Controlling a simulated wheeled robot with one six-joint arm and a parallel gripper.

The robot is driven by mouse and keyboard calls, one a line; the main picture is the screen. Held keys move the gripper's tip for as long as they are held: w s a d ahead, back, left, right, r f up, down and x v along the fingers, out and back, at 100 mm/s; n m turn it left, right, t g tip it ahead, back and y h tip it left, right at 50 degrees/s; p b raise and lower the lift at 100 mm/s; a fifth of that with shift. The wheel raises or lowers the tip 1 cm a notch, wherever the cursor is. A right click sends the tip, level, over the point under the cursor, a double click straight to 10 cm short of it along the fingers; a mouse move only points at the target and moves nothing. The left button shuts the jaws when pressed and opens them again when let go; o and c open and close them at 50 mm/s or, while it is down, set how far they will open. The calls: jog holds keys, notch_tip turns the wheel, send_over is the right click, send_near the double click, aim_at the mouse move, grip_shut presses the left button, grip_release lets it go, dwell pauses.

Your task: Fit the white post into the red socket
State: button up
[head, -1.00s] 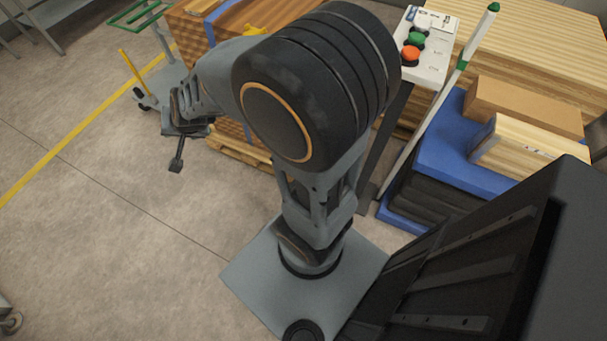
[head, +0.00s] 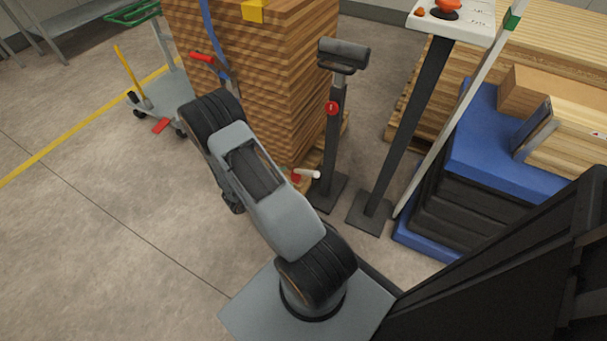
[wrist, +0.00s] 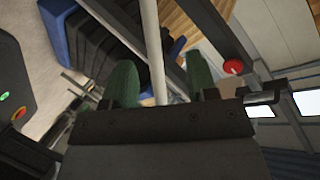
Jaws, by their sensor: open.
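In the wrist view my gripper (wrist: 166,85) shows two green fingers standing apart, so it is open. A white rod (wrist: 152,40) runs lengthwise through the gap between them; I cannot tell how far it lies from the fingers. In the head view a short white cylinder (head: 309,174) is beside a small red piece (head: 296,178) low near the wood stack; whether these are the post and socket is unclear. A long white pole (head: 462,108) with a green band leans at the right. In the head view my gripper is hidden behind my arm.
A black stand (head: 335,150) carries a red disc (head: 332,107), also in the wrist view (wrist: 232,67). A button panel (head: 452,20) stands beside it. Stacked wood (head: 290,90) is behind my arm, a blue box (head: 485,140) at right.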

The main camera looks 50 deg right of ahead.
aim_at(303, 171)
jog(key=b+x, duration=0.3)
jog(key=x, duration=0.6)
jog(key=shift+s+d+f+b, duration=0.1)
jog(key=shift+d+f+b, duration=0.15)
jog(key=shift+f+b, duration=0.05)
jog(key=shift+d, duration=0.4)
jog(key=shift+c, duration=0.3)
grip_shut()
